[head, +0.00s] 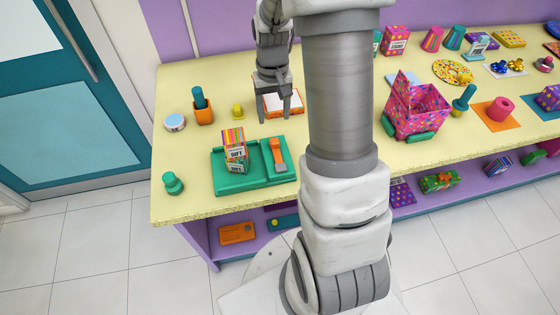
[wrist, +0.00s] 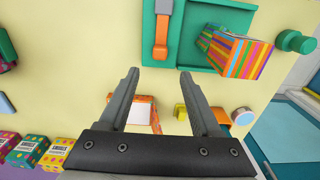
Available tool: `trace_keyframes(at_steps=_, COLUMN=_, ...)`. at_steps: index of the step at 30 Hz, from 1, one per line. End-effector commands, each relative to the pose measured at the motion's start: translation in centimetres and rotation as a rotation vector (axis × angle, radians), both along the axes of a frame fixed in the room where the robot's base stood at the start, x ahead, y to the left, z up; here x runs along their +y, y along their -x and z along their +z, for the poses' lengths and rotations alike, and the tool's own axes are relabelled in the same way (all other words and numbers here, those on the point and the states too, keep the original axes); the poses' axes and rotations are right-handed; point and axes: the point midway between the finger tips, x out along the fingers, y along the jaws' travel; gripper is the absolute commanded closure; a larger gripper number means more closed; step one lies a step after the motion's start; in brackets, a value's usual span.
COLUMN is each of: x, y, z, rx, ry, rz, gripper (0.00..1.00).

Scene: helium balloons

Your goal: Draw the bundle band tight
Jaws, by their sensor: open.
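A green tray (head: 257,183) lies near the front left of the yellow table. A bundle of striped boxes or cards (head: 234,146) with "GIFT" labels stands in its left part. An orange lever-like piece (head: 278,155) with a grey part lies in the right part. I cannot make out a separate band. My gripper (head: 274,112) is open and empty, pointing down behind the tray. In the wrist view my gripper (wrist: 159,78) has its fingers apart. The orange piece (wrist: 161,36) is beyond the fingertips, and the striped bundle (wrist: 241,57) is to the right.
An orange-edged white pad (head: 284,102) lies by my gripper. An orange cup (head: 203,112) with a blue item, a yellow piece (head: 238,111), a round tin (head: 174,122) and a green knob (head: 173,184) stand left. A pink dotted box (head: 416,106) stands right.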

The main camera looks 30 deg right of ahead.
Motion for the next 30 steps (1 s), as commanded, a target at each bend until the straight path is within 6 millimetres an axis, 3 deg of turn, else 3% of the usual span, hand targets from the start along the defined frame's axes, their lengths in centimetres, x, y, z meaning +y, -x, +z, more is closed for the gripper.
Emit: trace_keyframes(at_steps=30, x=0.0, y=0.0, z=7.1, rx=0.000, ry=0.000, rz=0.000, gripper=0.35)
